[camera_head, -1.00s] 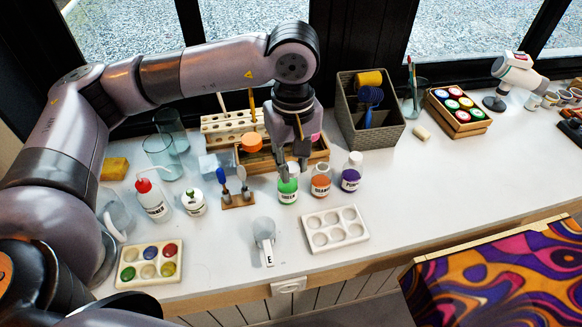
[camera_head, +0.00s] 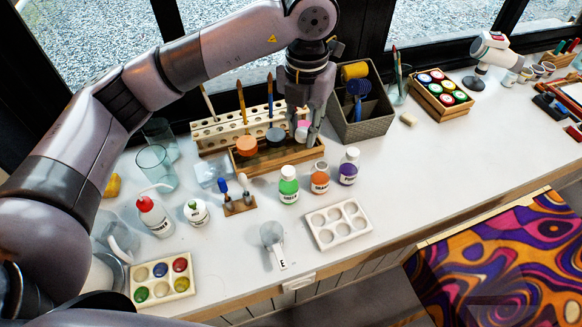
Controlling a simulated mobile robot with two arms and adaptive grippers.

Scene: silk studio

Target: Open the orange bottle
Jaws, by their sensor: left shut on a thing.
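The orange bottle (camera_head: 320,178) stands upright on the white counter, between the green bottle (camera_head: 289,187) and the purple bottle (camera_head: 348,168). Its top shows a pale ring with a darker middle and looks uncapped, while its two neighbours have white tops. My left gripper (camera_head: 306,141) is above and behind the orange bottle, apart from it, over the wooden tray's right end. It is shut on a small white thing (camera_head: 301,135), which looks like a cap but is partly hidden by the fingers. My right gripper is not in view.
The wooden tray (camera_head: 275,162) holds an orange disc (camera_head: 247,145) and a dark disc (camera_head: 275,135). A white palette (camera_head: 338,224) and a scoop (camera_head: 273,244) lie in front. A grey bin (camera_head: 362,128) stands right of my gripper. The right of the counter has free room.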

